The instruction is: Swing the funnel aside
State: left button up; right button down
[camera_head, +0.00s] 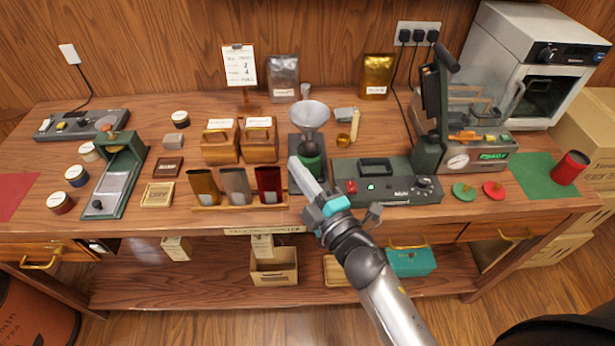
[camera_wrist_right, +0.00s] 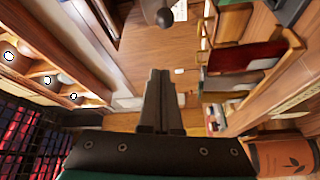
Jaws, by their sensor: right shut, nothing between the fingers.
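The grey funnel (camera_head: 311,113) stands mouth up at the back middle of the bench, above a dark green cup-like part (camera_head: 310,158) of a dark stand. My right gripper (camera_head: 296,164) is just in front of this stand, below the funnel in the picture. Its fingers are together and empty; they also show shut in the right wrist view (camera_wrist_right: 158,74). I cannot make out the funnel in the wrist view. A dark round knob (camera_wrist_right: 165,18) lies ahead of the fingertips there; I cannot tell what it belongs to. My left gripper is out of view.
Gold, grey and red open pouches (camera_head: 236,186) stand in a wooden rack left of my right gripper. A green scale-like device (camera_head: 385,188) with a dark pad is close on its right. A press (camera_head: 432,130) stands farther right. Wooden boxes (camera_head: 220,142) stand left of the funnel.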

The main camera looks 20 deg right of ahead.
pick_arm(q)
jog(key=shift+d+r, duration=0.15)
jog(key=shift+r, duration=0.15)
pick_arm(e)
jog(key=w+d, duration=0.1)
jog(key=w, duration=0.2)
jog(key=w+d, duration=0.1)
jog(key=shift+w+d+f, duration=0.35)
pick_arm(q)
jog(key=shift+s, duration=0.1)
pick_arm(e)
jog(key=shift+d, duration=0.1)
